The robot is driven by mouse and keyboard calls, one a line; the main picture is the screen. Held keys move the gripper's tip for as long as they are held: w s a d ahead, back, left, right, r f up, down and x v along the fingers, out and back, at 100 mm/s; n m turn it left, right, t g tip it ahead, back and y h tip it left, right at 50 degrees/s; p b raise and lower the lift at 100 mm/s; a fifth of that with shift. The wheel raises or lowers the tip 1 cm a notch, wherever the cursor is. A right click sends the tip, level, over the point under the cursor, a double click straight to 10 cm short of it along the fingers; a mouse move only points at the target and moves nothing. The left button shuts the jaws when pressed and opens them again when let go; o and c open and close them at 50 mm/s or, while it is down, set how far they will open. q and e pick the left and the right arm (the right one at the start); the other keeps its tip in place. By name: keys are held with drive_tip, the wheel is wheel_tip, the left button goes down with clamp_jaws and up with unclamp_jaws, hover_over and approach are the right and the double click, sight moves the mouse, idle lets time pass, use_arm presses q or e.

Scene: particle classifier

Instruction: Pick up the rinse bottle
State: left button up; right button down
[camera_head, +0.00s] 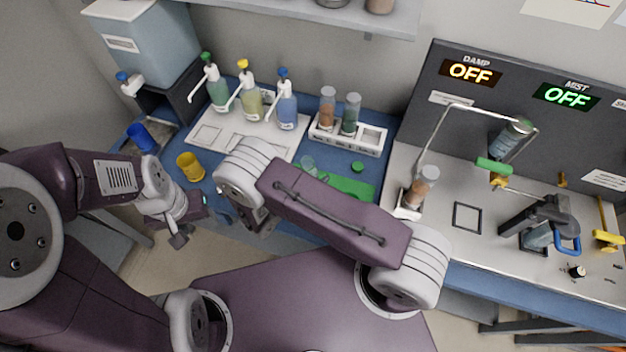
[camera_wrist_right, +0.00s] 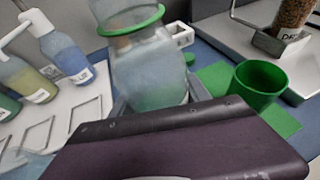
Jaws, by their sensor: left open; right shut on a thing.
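Three pump bottles stand on a white tray at the back left: a green-capped one (camera_head: 217,92), a yellow-capped one (camera_head: 251,104) and a blue-capped one (camera_head: 287,108). Their labels are too small to read, so I cannot tell which is the rinse bottle. My left gripper (camera_head: 194,218) is open and empty, in front of the yellow cup and apart from the bottles. My right gripper (camera_wrist_right: 158,102) is shut on a clear jar (camera_wrist_right: 150,72) with a green rim. In the head view my arm hides most of that gripper.
A vial rack (camera_head: 365,140) stands behind. The machine bench (camera_head: 470,245) is at right.

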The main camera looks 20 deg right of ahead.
sight(313, 167)
drive_tip(key=shift+r, duration=2.35)
drive_tip(key=shift+r, duration=0.1)
